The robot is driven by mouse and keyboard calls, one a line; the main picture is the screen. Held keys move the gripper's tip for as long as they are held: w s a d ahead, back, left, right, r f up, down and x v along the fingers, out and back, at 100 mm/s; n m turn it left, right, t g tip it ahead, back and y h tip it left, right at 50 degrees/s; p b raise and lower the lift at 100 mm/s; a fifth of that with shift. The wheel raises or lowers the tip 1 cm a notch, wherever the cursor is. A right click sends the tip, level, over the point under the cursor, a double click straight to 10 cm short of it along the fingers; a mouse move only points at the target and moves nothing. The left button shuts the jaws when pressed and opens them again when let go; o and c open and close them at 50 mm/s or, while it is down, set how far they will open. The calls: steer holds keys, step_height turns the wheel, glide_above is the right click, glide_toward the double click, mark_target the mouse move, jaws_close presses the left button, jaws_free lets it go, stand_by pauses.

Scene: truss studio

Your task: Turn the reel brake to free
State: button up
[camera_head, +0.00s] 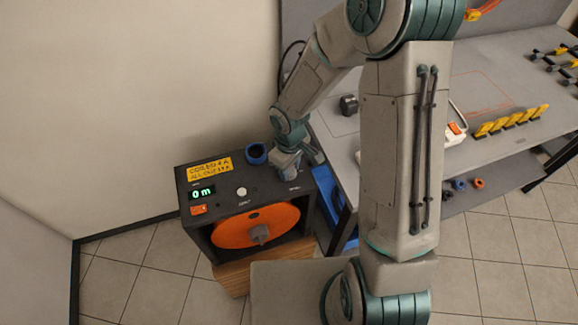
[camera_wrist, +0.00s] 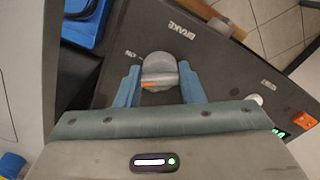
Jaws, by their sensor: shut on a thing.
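The reel unit is a dark box (camera_head: 262,194) with an orange reel (camera_head: 240,229) in its front. The reel brake is a grey rounded knob (camera_wrist: 158,68) with an orange mark, on the dark top panel. The word "BRAKE" is printed beside it, and "ON" stands near the knob. My gripper (camera_wrist: 159,88) has its two blue fingers shut on the knob, one on each side. In the head view my gripper (camera_head: 287,164) is over the right part of the box top, and the knob is hidden behind it.
The box top also carries a green display (camera_head: 202,193) reading "0 m", a pale button (camera_head: 241,191), an orange switch (camera_head: 198,209), a yellow label (camera_head: 210,169) and a blue ring-shaped item (camera_head: 257,153). A grey workbench (camera_head: 480,85) with yellow clips stands close on the right.

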steer(key=n+p, duration=0.1)
steer(key=n, duration=0.4)
steer(key=shift+r+n, duration=0.1)
steer(key=shift+n, duration=0.2)
steer(key=n+p, duration=0.2)
steer(key=n, duration=0.3)
steer(key=shift+n, duration=0.4)
steer(key=o, duration=1)
step_height(320, 180, up, 14)
steer(key=p, duration=0.2)
steer(key=s+d+r+m+t, duration=0.2)
steer(key=s+d+r+m, duration=0.4)
steer(key=m, duration=0.4)
steer(key=s+d+r+m+t+b, duration=0.1)
steer(key=s+d+r+m, duration=0.5)
steer(key=r+m, duration=0.3)
steer(key=shift+s+m+t, duration=0.4)
steer(key=shift+s+m, duration=0.35)
steer(key=shift+m, duration=0.25)
